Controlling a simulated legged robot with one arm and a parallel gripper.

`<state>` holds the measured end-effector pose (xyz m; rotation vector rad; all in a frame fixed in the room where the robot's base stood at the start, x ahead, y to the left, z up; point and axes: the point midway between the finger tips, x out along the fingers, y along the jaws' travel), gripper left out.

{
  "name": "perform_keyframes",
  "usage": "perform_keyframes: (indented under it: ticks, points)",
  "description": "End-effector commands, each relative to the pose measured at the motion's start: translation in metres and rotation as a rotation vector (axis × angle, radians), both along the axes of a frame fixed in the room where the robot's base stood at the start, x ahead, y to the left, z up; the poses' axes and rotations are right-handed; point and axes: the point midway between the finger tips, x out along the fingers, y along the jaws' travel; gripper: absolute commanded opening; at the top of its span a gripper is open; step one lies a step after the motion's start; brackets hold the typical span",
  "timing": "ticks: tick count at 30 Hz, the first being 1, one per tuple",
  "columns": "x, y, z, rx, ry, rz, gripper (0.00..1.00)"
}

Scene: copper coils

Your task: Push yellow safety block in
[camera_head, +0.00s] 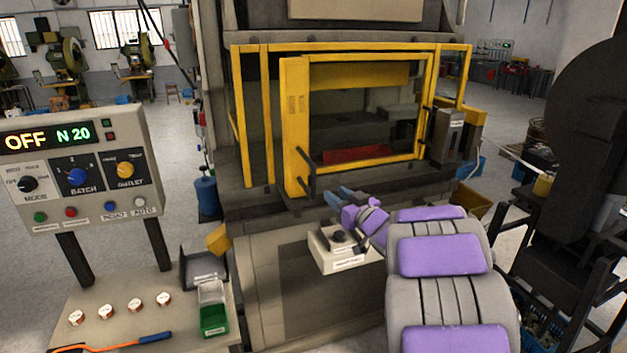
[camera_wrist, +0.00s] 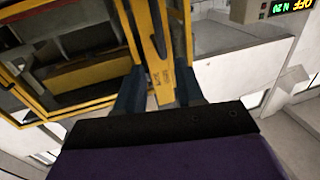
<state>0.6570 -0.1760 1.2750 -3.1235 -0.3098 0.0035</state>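A small yellow block (camera_head: 217,238) juts out from the lower left side of the press, the likeliest match for the safety block. My gripper (camera_head: 334,195) is in front of the press, to the right of and above this block and well apart from it. In the wrist view my gripper (camera_wrist: 160,88) has its two fingers spread, with a yellow upright of the guard door (camera_wrist: 158,60) showing between and beyond them. I cannot tell whether they touch it. The yellow guard door (camera_head: 295,125) stands at the press opening, with dark handles near its lower edge.
A white box with a round dark top (camera_head: 343,258) sits just below my gripper. A control panel (camera_head: 80,165) reading OFF stands at left. A side table (camera_head: 130,325) holds several small coils, a green bin (camera_head: 214,318) and an orange-blue tool (camera_head: 115,345).

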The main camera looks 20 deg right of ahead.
Motion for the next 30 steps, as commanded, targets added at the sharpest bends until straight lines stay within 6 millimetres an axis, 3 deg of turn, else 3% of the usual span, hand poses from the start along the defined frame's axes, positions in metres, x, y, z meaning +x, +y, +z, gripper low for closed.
perform_keyframes:
  ticks: [6,18,30]
  points:
    - [0.04,0.009,0.0,0.0,-0.003,0.002,0.37]
    - [0.099,0.021,0.0,0.001,-0.004,0.001,0.37]
    - [0.123,0.025,0.001,0.001,-0.003,0.0,0.37]
